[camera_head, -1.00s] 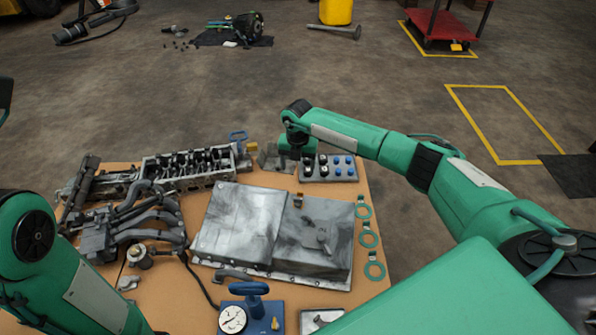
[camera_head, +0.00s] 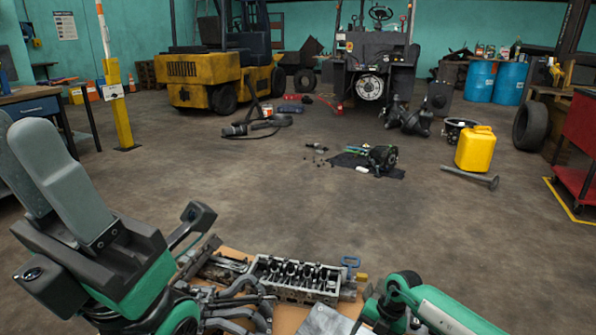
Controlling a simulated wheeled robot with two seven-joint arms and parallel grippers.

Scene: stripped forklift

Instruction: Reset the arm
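My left gripper (camera_head: 28,140) is raised large at the left, its grey fingers pointing up. One finger overlaps the other, so the gap between them is unclear. I see nothing held in it. My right arm (camera_head: 440,308) comes in at the bottom right. Its gripper (camera_head: 384,314) points down beside the engine cylinder head (camera_head: 297,280), with its fingertips hidden or cut off. The bench (camera_head: 238,254) shows only its far part, and the cylinder head and grey manifold pipes (camera_head: 240,290) lie on it.
Open concrete floor lies beyond the bench. A stripped forklift (camera_head: 372,80) and a yellow forklift (camera_head: 220,70) stand at the back. A yellow can (camera_head: 475,150) stands at the right, near a red cart (camera_head: 580,135). A workbench (camera_head: 35,105) and yellow post (camera_head: 122,115) are at the left.

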